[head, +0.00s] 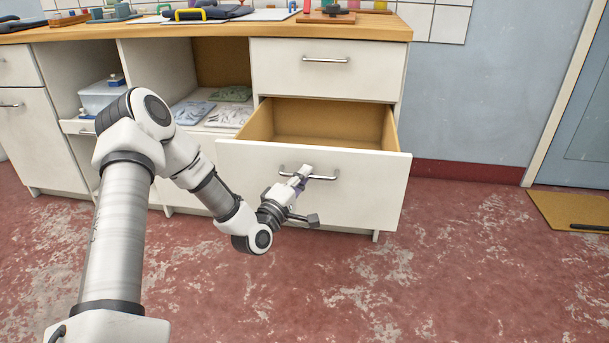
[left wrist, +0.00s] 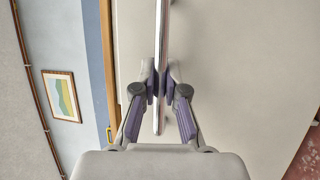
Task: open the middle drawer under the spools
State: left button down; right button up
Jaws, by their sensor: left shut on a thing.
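The middle drawer (head: 330,189) has a white front and stands pulled out from the cabinet, with its bare wooden inside showing. Its metal bar handle (head: 322,178) runs across the front. My left gripper (head: 303,173) is at the left part of this handle. In the left wrist view my gripper (left wrist: 160,84) has its two purple-padded fingers closed around the handle bar (left wrist: 159,45). The spools (head: 330,6) stand on the worktop above, cut by the top edge of the head view. My right gripper is not in view.
A closed drawer (head: 325,68) sits above the open one. The worn red floor (head: 470,270) in front is clear. A mat (head: 570,212) lies at the right by a door.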

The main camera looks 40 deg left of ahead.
pick_arm(q)
jog(key=c, duration=1.5)
grip_release()
jog(key=v, duration=0.7)
jog(key=shift+s+f, duration=0.1)
jog(key=shift+s, duration=0.1)
